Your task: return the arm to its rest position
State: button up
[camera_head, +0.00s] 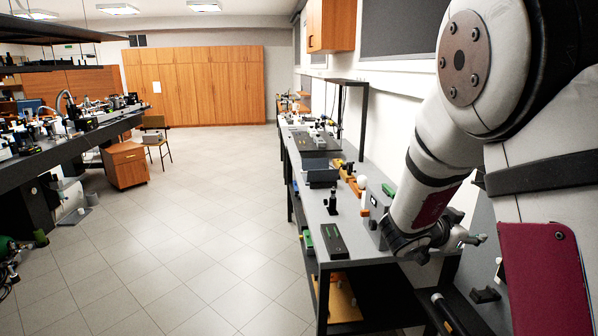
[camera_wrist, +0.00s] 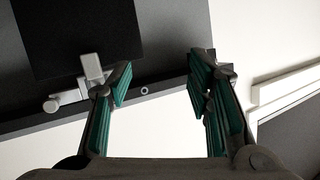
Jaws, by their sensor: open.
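My arm reaches in from the right of the head view and bends down over the near end of the right-hand bench (camera_head: 349,238). In the head view the jaws themselves are largely hidden behind my wrist. In the wrist view my gripper (camera_wrist: 157,85) is open, its two teal-padded fingers wide apart with nothing between them. Beyond the fingertips lie a dark edge and a pale surface. A small grey metal fitting (camera_wrist: 93,70) shows beside the left fingertip; I cannot tell if they touch.
On the bench are a black box with a green mark (camera_head: 334,241), a small black post (camera_head: 332,203) and orange parts (camera_head: 350,178). A long optics bench (camera_head: 70,146) stands at left, with a wooden drawer unit (camera_head: 126,165) and chair. The tiled floor between is clear.

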jog(key=w+a+r+n+t+y, duration=0.3)
jog(key=a+r+n+t+y, duration=0.15)
jog(key=a+y, duration=0.4)
jog(key=s+a+r+n+y+b, duration=0.1)
jog(key=s+a+r+n+y, duration=0.15)
jog(key=a, duration=0.25)
jog(key=s+a+r+n+y, duration=0.2)
jog(key=s+a, duration=0.1)
jog(key=a, duration=0.3)
jog(key=s+f+n+g, duration=0.1)
jog(key=s+n+g, duration=0.1)
jog(key=s, duration=1)
jog(key=s+f+n+g+b, duration=0.1)
jog(key=s+f+n+g, duration=0.1)
jog(key=s, duration=1)
jog(key=shift+a+f+n+g, duration=0.15)
jog(key=shift+a+n+g, duration=0.3)
jog(key=shift+n+g, duration=0.4)
